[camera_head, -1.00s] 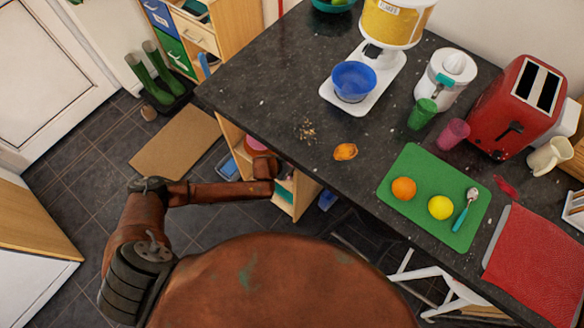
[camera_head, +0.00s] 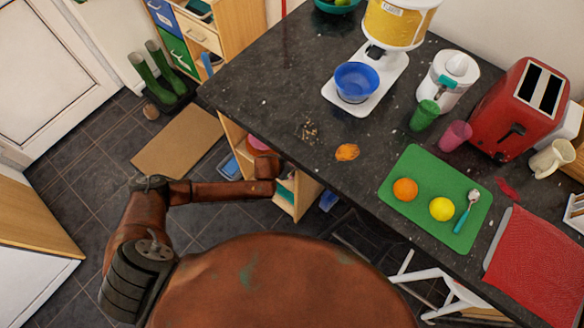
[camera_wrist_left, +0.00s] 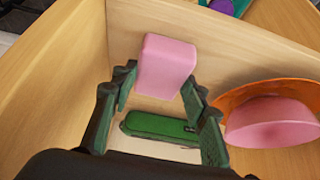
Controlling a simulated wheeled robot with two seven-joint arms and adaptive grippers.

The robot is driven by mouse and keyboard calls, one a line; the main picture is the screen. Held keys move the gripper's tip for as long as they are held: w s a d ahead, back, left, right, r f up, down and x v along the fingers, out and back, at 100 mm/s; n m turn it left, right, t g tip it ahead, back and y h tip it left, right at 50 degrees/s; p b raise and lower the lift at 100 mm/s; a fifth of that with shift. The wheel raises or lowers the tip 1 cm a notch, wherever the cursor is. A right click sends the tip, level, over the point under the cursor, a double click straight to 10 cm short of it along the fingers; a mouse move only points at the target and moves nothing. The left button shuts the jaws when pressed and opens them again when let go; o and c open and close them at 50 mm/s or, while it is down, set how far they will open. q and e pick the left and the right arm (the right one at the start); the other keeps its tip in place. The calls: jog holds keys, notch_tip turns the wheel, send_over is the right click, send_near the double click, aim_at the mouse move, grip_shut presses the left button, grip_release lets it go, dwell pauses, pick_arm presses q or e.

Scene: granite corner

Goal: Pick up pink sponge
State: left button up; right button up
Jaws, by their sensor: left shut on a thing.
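The pink sponge (camera_wrist_left: 167,65) is a pale pink block in the left wrist view. It stands up between the fingertips of my left gripper (camera_wrist_left: 160,85), which is shut on it. Below and behind it a dark green case (camera_wrist_left: 160,127) lies on the wooden shelf floor. In the head view my left arm reaches under the counter edge to the shelf unit (camera_head: 300,194); the gripper and the sponge are hidden there. My right gripper is in neither view.
A pink bowl (camera_wrist_left: 270,122) and an orange bowl (camera_wrist_left: 232,97) sit close to the right of my left gripper. Wooden panels (camera_wrist_left: 55,90) enclose the left side. Above, the dark counter (camera_head: 270,110) carries a blue bowl (camera_head: 356,80) and a green board (camera_head: 420,212).

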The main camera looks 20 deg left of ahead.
pick_arm(q)
jog(key=shift+r, duration=0.5)
notch_tip(320, 180, up, 3)
jog(key=shift+r+p, duration=0.1)
jog(key=shift+p, duration=0.95)
jog(key=s+a+p, duration=0.2)
jog(key=s+a, duration=0.1)
jog(key=s, duration=0.5)
jog(key=s+a+p, duration=0.1)
jog(key=s+a, duration=0.2)
jog(key=s, duration=0.6)
jog(key=shift+f+p, duration=0.35)
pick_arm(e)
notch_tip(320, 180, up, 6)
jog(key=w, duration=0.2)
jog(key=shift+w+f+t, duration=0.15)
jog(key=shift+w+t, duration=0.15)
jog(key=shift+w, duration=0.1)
pick_arm(q)
jog(key=shift+o, duration=0.6)
jog(key=shift+a, duration=0.1)
